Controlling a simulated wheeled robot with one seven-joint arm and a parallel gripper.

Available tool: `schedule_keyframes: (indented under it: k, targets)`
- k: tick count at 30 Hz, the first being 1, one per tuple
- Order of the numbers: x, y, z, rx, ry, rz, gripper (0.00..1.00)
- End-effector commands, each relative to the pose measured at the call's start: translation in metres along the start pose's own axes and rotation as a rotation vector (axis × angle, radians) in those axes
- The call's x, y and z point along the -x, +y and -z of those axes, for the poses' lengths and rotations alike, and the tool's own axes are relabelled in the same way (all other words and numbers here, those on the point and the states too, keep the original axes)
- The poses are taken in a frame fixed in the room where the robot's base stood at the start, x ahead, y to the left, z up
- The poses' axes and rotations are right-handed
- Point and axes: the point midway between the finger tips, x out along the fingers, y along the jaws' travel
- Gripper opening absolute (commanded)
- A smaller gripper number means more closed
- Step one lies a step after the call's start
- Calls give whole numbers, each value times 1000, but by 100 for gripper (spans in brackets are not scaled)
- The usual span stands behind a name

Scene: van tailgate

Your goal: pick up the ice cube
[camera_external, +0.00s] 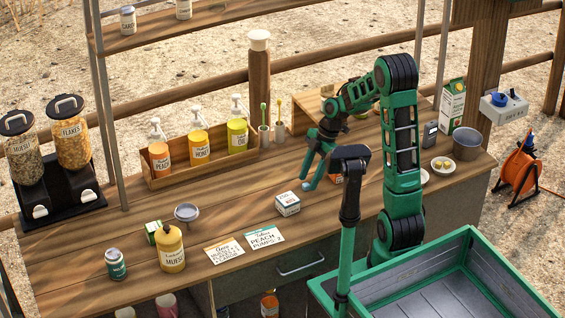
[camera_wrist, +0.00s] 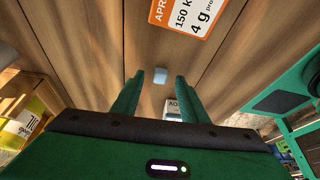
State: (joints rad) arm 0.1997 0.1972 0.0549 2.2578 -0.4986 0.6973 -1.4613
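The ice cube (camera_wrist: 160,76) is a small pale blue block on the wooden counter. In the wrist view it lies just beyond and between the tips of my gripper (camera_wrist: 158,80), nearer the picture's middle than either finger. My gripper is open, with a clear gap between its two green fingers and nothing held. In the external view my gripper (camera_external: 309,182) points down over the counter; I cannot make out the ice cube there.
A small white box (camera_external: 287,203) stands close to my gripper's left. An orange-and-white label (camera_wrist: 190,14) shows ahead in the wrist view. A bottle tray (camera_external: 168,178), pump bottles and a metal cup (camera_external: 466,146) stand farther off.

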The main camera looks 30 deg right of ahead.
Motion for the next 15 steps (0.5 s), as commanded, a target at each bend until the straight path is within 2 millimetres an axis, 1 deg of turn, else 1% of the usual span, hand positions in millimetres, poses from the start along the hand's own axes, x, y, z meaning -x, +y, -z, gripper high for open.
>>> schedule_keyframes:
  k: [1, 4, 11, 12, 14, 15]
  targets:
    - [-6, 0, 0, -1, 0, 1, 40]
    - [-13, 0, 0, -1, -1, 0, 40]
    - [-15, 1, 0, -1, -1, -2, 40]
    - [-15, 0, 0, -1, -1, -2, 37]
    - [-14, 0, 0, -1, -1, -2, 23]
    - [-14, 1, 0, -1, -1, -2, 14]
